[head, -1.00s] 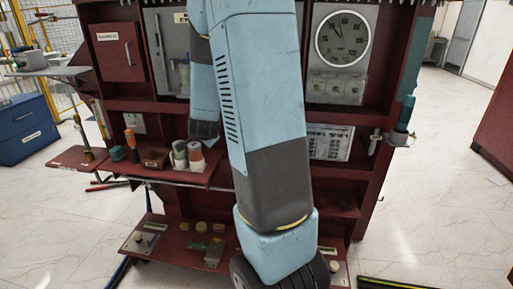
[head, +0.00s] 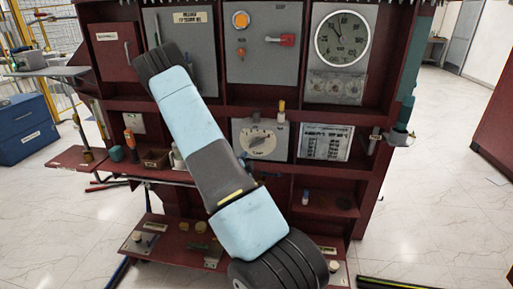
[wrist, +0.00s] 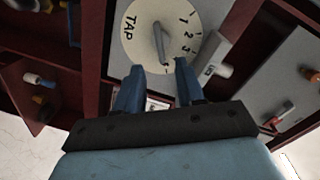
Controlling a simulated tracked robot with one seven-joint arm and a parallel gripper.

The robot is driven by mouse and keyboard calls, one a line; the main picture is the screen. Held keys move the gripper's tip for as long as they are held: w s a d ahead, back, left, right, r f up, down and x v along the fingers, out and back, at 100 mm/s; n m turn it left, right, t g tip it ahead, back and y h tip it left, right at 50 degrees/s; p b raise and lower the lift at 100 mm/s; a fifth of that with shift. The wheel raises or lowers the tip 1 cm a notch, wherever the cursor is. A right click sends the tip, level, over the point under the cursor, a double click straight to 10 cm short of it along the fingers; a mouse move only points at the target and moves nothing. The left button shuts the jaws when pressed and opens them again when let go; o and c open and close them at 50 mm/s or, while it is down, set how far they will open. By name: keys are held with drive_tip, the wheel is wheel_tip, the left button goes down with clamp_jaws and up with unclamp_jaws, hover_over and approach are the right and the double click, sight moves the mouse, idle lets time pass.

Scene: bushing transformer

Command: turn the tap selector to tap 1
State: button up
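The tap selector's round cream dial (head: 258,141) sits on the cabinet's middle shelf row, partly behind my arm. In the wrist view the dial (wrist: 142,42) lies just beyond my fingertips, with "TAP" at its left and numerals 1, 2, 3 running down its right side. Its grey pointer handle (wrist: 160,43) points down in that view, away from the 1 and past the 3, toward the dial's lower edge. My gripper (wrist: 158,72) is open, its two blue fingers apart with nothing between them. The fingertips overlap the dial's lower edge; contact cannot be told.
A grey block-like part (wrist: 213,58) stands close to the right finger. A panel above the dial carries a red-handled switch (head: 287,40) and an orange knob (head: 241,20). A gauge (head: 342,38) is at upper right. Shelf edges and dividers surround the dial.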

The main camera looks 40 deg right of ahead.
sight(255, 145)
drive_tip(key=shift+t, duration=0.4)
drive_tip(key=x, duration=0.4)
drive_tip(key=s+x, duration=0.1)
drive_tip(key=x, duration=0.4)
drive_tip(key=d+x, duration=0.1)
drive_tip(key=x, duration=0.3)
drive_tip(key=shift+w+d+f, duration=0.1)
drive_tip(key=shift+d+f, duration=0.25)
drive_tip(key=shift+f, duration=0.05)
drive_tip(key=shift+c, duration=0.3)
